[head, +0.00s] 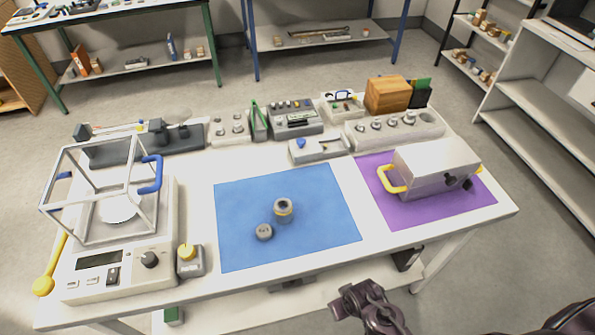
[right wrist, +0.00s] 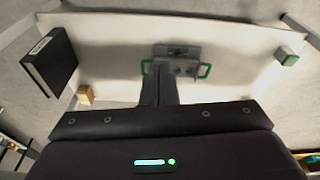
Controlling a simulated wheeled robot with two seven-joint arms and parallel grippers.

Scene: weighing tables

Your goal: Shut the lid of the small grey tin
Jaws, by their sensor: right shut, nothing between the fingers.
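A small grey round tin (head: 283,210) with a yellowish band and a dark round top stands upright on the blue mat (head: 325,192). A low grey round piece (head: 264,232) with a small dark mark on top sits close in front and to its left. I cannot tell whether the two are joined. My right gripper (right wrist: 161,68) is shut and empty in the right wrist view. In the head view, dark parts of my right arm show in front of the table's near edge, well away from the tin. My left gripper is not in view.
A balance (head: 120,268) with an open glass frame stands left. A grey case (head: 437,170) with a yellow handle rests on the purple mat (head: 478,200). Trays of small parts line the back. The right wrist view shows a black book (right wrist: 50,62) and a green-handled grey box (right wrist: 177,66).

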